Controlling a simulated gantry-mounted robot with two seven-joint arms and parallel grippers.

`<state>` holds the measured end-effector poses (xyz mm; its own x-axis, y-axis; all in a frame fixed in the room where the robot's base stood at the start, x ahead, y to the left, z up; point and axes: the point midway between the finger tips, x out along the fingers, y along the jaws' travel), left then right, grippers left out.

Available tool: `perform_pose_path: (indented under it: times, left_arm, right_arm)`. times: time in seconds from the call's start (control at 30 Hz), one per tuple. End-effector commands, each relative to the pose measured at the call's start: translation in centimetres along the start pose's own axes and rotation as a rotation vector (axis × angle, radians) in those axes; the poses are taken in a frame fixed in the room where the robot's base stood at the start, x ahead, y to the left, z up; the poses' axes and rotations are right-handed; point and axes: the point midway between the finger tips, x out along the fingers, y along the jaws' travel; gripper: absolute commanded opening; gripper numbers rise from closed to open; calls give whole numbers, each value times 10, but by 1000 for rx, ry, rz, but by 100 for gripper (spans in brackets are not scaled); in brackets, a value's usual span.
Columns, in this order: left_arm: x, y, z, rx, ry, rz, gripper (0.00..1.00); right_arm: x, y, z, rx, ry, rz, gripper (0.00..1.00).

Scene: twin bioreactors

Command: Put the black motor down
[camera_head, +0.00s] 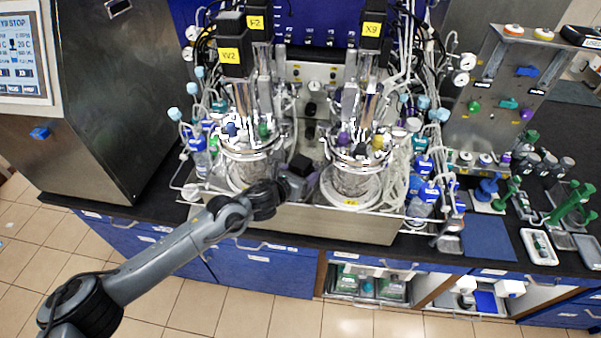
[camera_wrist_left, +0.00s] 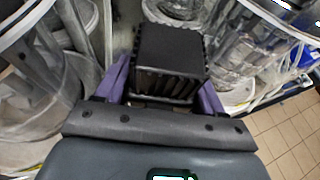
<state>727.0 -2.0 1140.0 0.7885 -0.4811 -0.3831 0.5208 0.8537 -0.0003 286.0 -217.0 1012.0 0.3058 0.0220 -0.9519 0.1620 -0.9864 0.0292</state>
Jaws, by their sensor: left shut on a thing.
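The black motor (camera_wrist_left: 170,58) is a ribbed black block between the two purple fingers of my left gripper (camera_wrist_left: 160,88) in the left wrist view. The gripper is shut on it. In the head view my left gripper (camera_head: 287,182) is between the two glass vessels, at the front of the bioreactor station, and the black motor (camera_head: 301,165) shows just beyond it. The motor's underside is hidden, so I cannot tell whether it touches the surface below. My right gripper is not in view.
The left glass vessel (camera_head: 247,170) and right glass vessel (camera_head: 350,182) stand close on either side. Labelled black motors W2 (camera_head: 232,57) and X9 (camera_head: 372,29) stand above them. Tubing crowds both outer sides. A blue mat (camera_head: 489,238) on the right counter is clear.

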Motion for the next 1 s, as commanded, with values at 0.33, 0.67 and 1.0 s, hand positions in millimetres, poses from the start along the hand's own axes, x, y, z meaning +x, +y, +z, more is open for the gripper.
perform_pose_path:
  times: [0.33,0.67,1.0]
  left_arm:
    - [1,0,-2,0,0,0,94]
    - [0,0,1,0,0,0,94]
    - [-34,1,0,1,0,1,94]
  right_arm:
    - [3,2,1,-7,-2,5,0]
    - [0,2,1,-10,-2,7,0]
    - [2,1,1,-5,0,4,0]
